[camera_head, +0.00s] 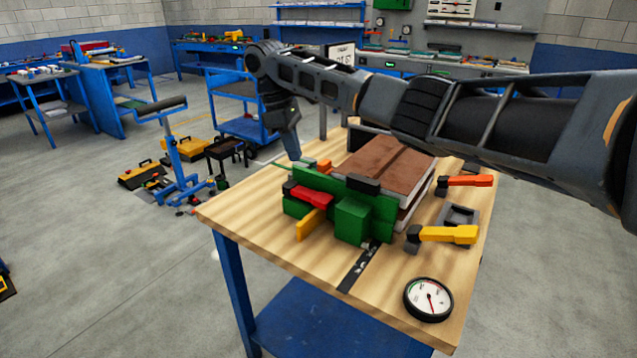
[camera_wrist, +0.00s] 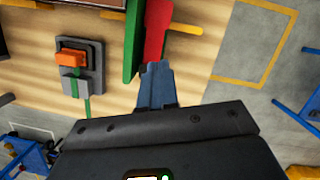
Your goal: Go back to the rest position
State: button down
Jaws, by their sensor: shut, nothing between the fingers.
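My gripper (camera_head: 294,156) points down over the far left side of the wooden workbench (camera_head: 235,210), behind the green fixture (camera_head: 352,220). In the wrist view my gripper (camera_wrist: 156,72) is shut and empty, its two fingers together. The fingertips appear close to the red handle (camera_wrist: 157,28) and green plate (camera_wrist: 133,62); whether they touch cannot be told. In the head view the red handle (camera_head: 308,196) lies on the fixture's left end, with a yellow lever (camera_head: 309,224) below it. The brown-topped sandwich panel (camera_head: 390,163) lies behind the green fixture.
A grey block with an orange switch (camera_wrist: 72,58) sits on the bench near my gripper. An orange-handled clamp (camera_head: 468,181), a yellow-handled clamp (camera_head: 448,235) and a round gauge (camera_head: 428,299) are on the bench's right side. A blue cart (camera_head: 240,127) stands behind.

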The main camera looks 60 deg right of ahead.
dwell(0.3)
